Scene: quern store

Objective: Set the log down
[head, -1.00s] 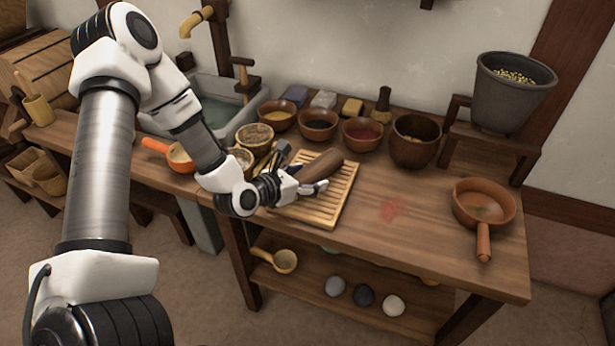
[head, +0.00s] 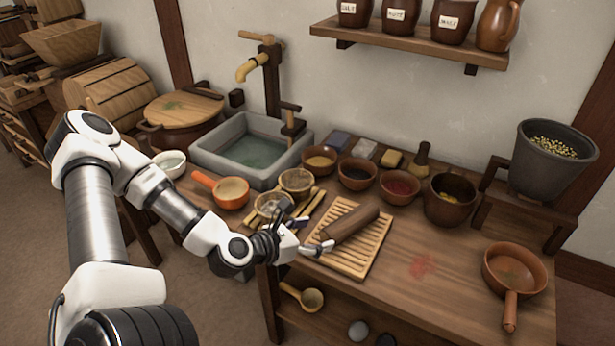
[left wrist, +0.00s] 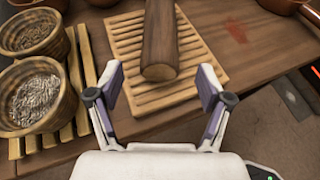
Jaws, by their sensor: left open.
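The log (head: 351,223) is a dark brown cylinder lying on the slatted wooden rack (head: 368,262) on the table. In the left wrist view the log (left wrist: 160,42) lies lengthwise away from me, its cut end towards my gripper, with the rack (left wrist: 125,38) under it. My left gripper (head: 315,235) is at the near left end of the log. In the left wrist view its two fingers (left wrist: 160,90) are spread wide, with the log's end just beyond and between them. They do not touch the log. My right gripper is not in view.
Bowls of grain (head: 295,182) stand left of the rack, with more bowls (head: 398,186) behind it. A stone sink (head: 215,160) is at the back left. A handled pan (head: 514,270) sits at the right. The table around the red stain (head: 422,266) is clear.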

